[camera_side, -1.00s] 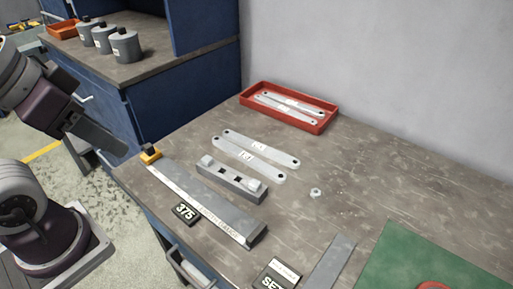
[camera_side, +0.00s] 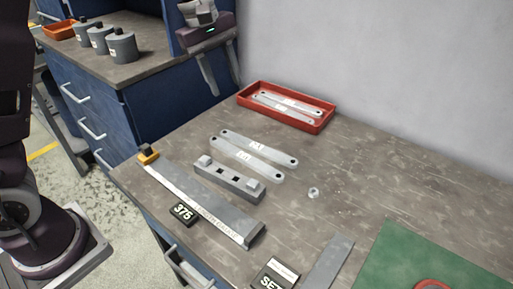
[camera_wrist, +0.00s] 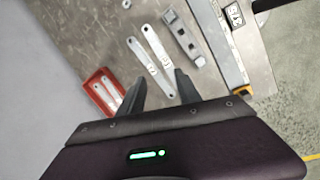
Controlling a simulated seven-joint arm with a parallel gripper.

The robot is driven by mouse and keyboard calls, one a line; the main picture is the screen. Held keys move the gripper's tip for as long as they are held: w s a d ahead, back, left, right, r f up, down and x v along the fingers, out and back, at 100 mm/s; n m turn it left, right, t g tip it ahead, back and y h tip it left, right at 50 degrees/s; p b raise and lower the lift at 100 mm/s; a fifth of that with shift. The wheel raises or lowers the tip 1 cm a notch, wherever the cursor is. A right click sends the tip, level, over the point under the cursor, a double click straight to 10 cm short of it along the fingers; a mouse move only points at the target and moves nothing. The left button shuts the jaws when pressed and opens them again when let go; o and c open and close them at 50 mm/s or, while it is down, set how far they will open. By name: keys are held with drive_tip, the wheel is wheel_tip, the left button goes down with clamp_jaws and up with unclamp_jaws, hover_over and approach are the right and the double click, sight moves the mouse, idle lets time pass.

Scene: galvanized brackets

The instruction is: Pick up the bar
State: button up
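Two pale galvanized bars with a hole at each end lie side by side on the bench: the far bar (camera_side: 272,151) and the near bar (camera_side: 263,167). Each has a small white label that I cannot read clearly. Both also show in the wrist view, the far one (camera_wrist: 141,56) and the near one (camera_wrist: 157,46). Two more labelled bars (camera_side: 284,104) lie in the red tray (camera_side: 317,127). My gripper (camera_side: 222,88) is open and empty, raised above the bench's far left side, behind the bars. In the wrist view its fingers (camera_wrist: 160,82) are spread apart.
A grey block fixture (camera_side: 230,183) and a long gauge (camera_side: 200,204) with a 375 tag (camera_side: 183,213) lie in front of the bars. A nut (camera_side: 313,192) lies to their right. A green mat (camera_side: 440,262) is at front right. A wall closes the back.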

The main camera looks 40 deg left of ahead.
drive_tip(key=w+f+n, duration=0.2)
drive_tip(key=w+f, duration=0.3)
drive_tip(key=f, duration=0.1)
drive_tip(key=n+g+y, duration=0.2)
approach(257, 146)
drive_tip(key=shift+n, duration=0.5)
wheel_tip(257, 146, down, 8)
drive_tip(key=shift+f, duration=0.2)
clamp_jaws()
